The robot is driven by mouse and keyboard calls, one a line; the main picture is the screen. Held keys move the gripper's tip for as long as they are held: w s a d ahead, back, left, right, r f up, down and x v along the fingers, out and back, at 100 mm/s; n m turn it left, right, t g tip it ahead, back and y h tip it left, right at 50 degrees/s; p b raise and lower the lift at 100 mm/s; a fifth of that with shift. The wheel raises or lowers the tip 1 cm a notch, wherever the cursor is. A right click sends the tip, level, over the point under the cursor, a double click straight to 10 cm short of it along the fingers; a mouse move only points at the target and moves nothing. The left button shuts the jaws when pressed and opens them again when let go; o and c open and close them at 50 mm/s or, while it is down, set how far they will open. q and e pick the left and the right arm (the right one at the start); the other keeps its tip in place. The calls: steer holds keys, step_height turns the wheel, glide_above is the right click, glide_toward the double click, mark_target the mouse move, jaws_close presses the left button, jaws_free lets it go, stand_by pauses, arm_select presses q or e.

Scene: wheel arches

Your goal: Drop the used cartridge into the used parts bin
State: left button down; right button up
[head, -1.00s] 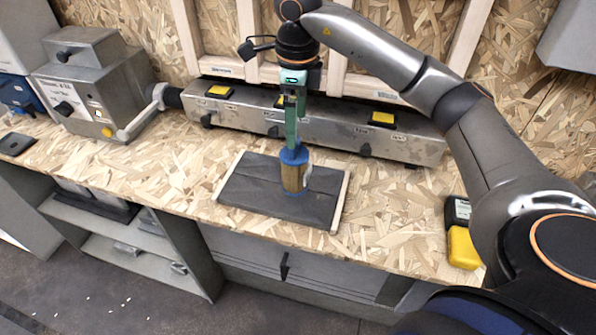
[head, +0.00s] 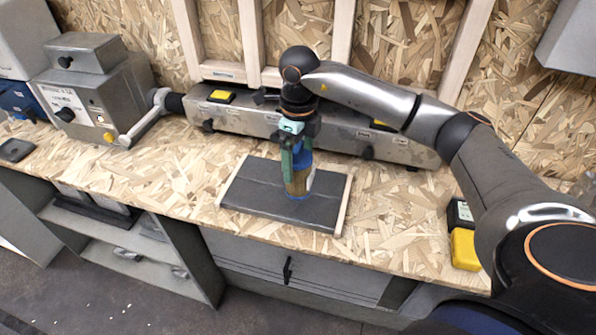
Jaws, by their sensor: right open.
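The cartridge (head: 298,186) stands upright on a dark mat (head: 255,191) with light wooden edges on the workbench. It has a tan body with a blue top and a blue base ring. My right gripper (head: 297,160) comes down over it from above, with its green fingers at the cartridge's upper part. The right gripper is open, and whether its fingers touch the cartridge cannot be told. My left gripper is not in view. I cannot make out a bin marked for used parts.
A long grey metal box with yellow labels (head: 222,97) runs along the back of the bench. A grey machine with a lever (head: 95,95) stands at the left. A yellow and black device (head: 464,248) lies at the right. Open shelves (head: 120,245) are below the bench.

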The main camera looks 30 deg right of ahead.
steer(key=shift+f, duration=1.45)
steer(key=shift+c, duration=0.4)
jaws_close()
steer(key=shift+r, duration=0.1)
